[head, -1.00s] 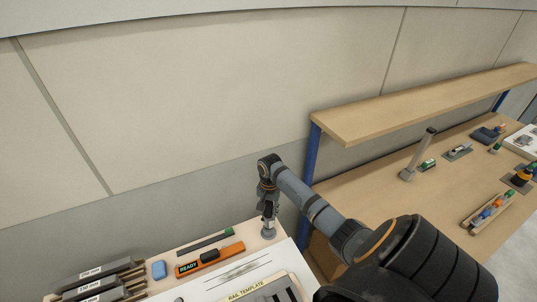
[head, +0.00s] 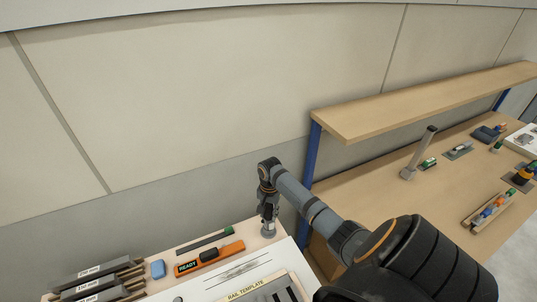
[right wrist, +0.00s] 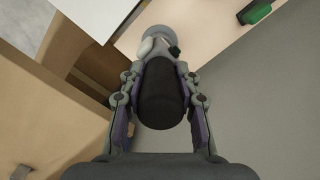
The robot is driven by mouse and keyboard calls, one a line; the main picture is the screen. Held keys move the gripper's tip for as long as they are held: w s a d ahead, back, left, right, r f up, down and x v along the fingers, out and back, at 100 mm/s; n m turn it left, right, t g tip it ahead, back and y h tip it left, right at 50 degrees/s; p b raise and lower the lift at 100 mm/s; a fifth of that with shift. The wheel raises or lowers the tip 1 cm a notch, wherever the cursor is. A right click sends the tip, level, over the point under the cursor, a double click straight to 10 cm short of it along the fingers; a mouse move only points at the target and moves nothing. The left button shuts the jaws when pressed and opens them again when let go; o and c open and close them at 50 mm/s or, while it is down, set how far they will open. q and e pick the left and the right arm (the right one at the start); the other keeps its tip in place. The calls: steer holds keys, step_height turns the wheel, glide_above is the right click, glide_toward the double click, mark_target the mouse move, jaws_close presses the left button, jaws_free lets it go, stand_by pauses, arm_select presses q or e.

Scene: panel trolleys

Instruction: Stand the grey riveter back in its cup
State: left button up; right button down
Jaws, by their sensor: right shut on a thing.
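My right gripper (head: 268,217) points down over the far right corner of the light trolley top. In the right wrist view its fingers (right wrist: 160,112) are closed around the dark, round-ended body of the riveter (right wrist: 165,95). Beyond that body, lighter grey parts and a small dark green piece show. A round grey shape that looks like the cup (right wrist: 159,33) lies at the riveter's far end, over the trolley top. I cannot tell whether the riveter is inside it or just above it. In the head view the gripper hides most of the riveter. My left gripper is not in view.
A blue post (head: 311,180) of the shelved bench stands close at right.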

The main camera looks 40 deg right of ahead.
steer(key=c, duration=0.9)
jaws_free()
steer(key=shift+o, duration=0.2)
steer(key=r, duration=1.2)
steer(key=shift+w+d, duration=0.1)
steer(key=shift+d, duration=0.2)
steer(key=shift+f, duration=0.1)
